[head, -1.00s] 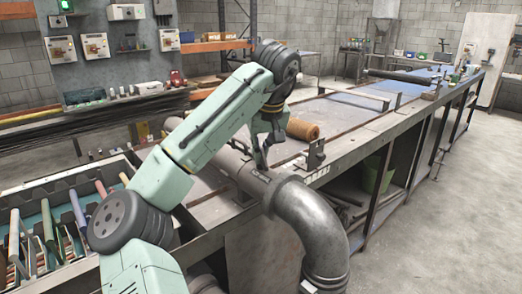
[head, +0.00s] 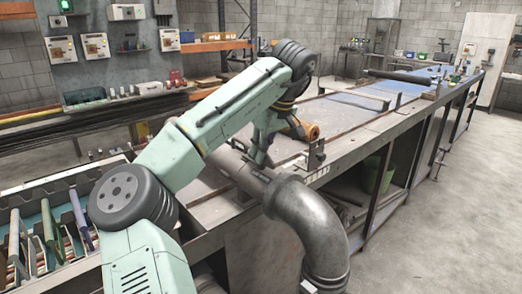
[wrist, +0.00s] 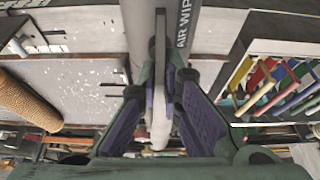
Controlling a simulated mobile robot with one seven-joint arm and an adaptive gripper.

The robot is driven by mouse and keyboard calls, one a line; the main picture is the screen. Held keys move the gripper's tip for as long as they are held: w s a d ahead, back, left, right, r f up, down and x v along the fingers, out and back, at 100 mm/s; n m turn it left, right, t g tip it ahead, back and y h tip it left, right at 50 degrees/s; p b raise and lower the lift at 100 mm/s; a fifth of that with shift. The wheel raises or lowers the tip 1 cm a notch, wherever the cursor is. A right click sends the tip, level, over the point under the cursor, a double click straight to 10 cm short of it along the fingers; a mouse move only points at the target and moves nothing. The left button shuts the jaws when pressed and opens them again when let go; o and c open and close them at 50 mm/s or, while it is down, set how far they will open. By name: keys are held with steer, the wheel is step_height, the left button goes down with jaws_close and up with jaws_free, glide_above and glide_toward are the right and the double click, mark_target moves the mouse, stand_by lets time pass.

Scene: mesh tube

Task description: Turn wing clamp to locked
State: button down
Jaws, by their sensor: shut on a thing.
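My gripper (wrist: 161,85) is shut on a narrow pale grey piece (wrist: 160,125), which I take to be the wing of the wing clamp. The piece stands edge-on between the two finger pads in the wrist view. A thick grey pipe (wrist: 185,65) lies beyond it, with part of an "AIR WIP" label. In the head view my gripper (head: 254,163) is low over the grey pipe elbow (head: 312,225), by its straight end. My gripper hides the clamp there, and I cannot tell whether it is locked.
An orange-brown roll (head: 304,131) lies on the long workbench (head: 345,118) behind my gripper; it also shows in the wrist view (wrist: 25,98). A rack of coloured tools (wrist: 275,85) is at the right in the wrist view. A small upright bracket (head: 316,153) stands at the bench edge.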

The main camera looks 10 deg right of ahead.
steer(key=c, duration=1.8)
jaws_free()
steer(key=shift+o, duration=0.2)
steer(key=v, duration=0.7)
steer(key=shift+s+r, duration=0.1)
steer(key=shift+r, duration=0.15)
steer(key=shift+f, duration=0.1)
